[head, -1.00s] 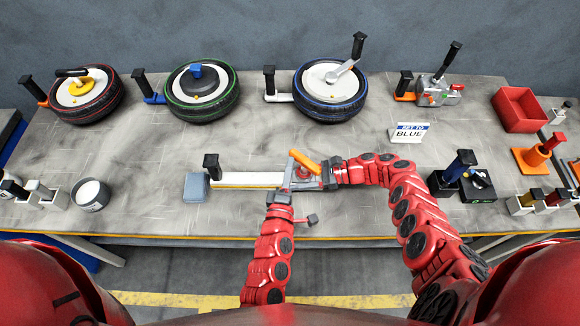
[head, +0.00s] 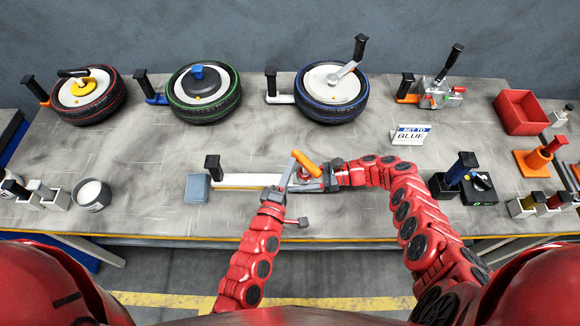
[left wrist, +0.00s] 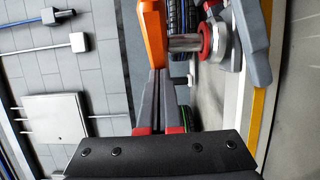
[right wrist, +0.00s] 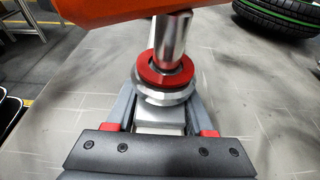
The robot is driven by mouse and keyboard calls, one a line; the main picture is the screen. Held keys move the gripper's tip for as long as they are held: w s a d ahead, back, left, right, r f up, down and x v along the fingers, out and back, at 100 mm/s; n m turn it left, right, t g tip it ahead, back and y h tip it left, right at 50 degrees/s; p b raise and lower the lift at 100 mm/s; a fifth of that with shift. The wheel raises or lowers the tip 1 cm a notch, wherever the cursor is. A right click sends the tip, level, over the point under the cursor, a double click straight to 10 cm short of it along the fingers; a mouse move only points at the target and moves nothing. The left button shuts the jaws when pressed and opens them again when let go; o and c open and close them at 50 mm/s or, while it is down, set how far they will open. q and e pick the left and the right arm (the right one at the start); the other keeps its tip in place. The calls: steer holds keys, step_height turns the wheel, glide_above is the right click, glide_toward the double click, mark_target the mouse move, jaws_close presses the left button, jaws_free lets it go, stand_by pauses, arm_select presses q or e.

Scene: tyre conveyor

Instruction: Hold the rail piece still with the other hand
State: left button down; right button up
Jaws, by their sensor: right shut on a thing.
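The rail piece is a long white bar (head: 240,181) lying left to right near the table's front. A blue-grey block (head: 197,188) and a black upright handle (head: 213,167) are at its left end. At its right end is a metal post with a red ring (right wrist: 165,70) and an orange lever (head: 305,162) on top. My right gripper (head: 328,176) is shut on the grey part under the ring, one finger on each side. My left gripper (head: 289,172) is at the lever's left end. Its fingers look close together in the left wrist view (left wrist: 158,95); their tips are partly hidden.
Three tyres (head: 205,117) with handles stand along the back. A metal fixture (head: 440,95), a sign reading "SET TO BLUE" (head: 410,135) and a red bin (head: 521,112) are at right. A black box (head: 478,188) sits right of my right arm. The table's middle is clear.

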arm_select(q)
steer(key=shift+w+d+m+g+h, duration=0.15)
steer(key=shift+m+g+h, duration=0.3)
steer(key=shift+h, duration=0.25)
steer(key=shift+s+d+f+m+h, duration=0.15)
steer(key=shift+s+f+m+h, duration=0.1)
steer(key=shift+f+m+h, duration=0.2)
steer(key=shift+s+f+m+g+h, duration=0.1)
steer(key=shift+f+m+g+h, duration=0.2)
steer(key=shift+f+g+h, duration=0.3)
steer(key=shift+r, duration=0.1)
steer(key=shift+m+h, duration=0.25)
steer(key=shift+m, duration=0.05)
steer(key=shift+w+a+r+g, duration=0.25)
steer(key=shift+w+r+g, duration=0.05)
steer(key=shift+w+g, duration=0.05)
steer(key=shift+w+r+h, duration=0.15)
steer(key=shift+h, duration=0.25)
